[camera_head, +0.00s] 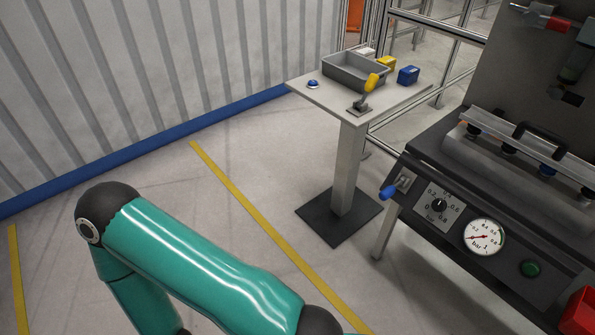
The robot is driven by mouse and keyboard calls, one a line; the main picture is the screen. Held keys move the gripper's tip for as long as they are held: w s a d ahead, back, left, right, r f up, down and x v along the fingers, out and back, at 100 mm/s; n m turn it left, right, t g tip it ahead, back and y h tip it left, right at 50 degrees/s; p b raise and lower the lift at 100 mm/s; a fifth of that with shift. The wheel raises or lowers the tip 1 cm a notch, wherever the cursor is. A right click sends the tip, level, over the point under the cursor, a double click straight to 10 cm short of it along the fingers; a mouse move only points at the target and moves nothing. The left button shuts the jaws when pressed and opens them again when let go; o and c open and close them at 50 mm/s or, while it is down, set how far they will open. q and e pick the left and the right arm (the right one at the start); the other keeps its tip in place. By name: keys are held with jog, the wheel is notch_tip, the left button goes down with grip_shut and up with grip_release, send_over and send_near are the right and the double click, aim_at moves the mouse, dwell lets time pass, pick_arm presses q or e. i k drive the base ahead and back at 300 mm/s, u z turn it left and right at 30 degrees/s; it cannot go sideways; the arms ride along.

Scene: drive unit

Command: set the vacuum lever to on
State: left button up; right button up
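Two levers are in view, and no label readable here tells which one is the vacuum lever. A blue-handled lever (388,192) sits on a small metal bracket at the left end of the dark machine panel, its handle pointing left and slightly down. A yellow-handled lever (372,82) stands on a base plate on the pedestal table, tilted up to the right. On the panel are a black dial knob (438,206) and a round gauge (484,237) marked bar, with a red needle. Neither gripper shows; only one teal arm of mine crosses the bottom.
The small table (305,91) carries a grey tray (350,75), a blue button (313,84), and blue (408,75) and yellow (386,63) boxes. A green button (530,268) is on the panel. The floor between my arm and the table is clear, crossed by a yellow line (262,226).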

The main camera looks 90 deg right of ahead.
aim_at(388, 192)
jog(key=z, duration=3)
jog(key=k, duration=0.1)
jog(key=u, duration=2.65)
jog(key=i, duration=0.15)
jog(key=z, duration=3.25)
jog(key=i, duration=0.95)
jog(key=u, duration=0.2)
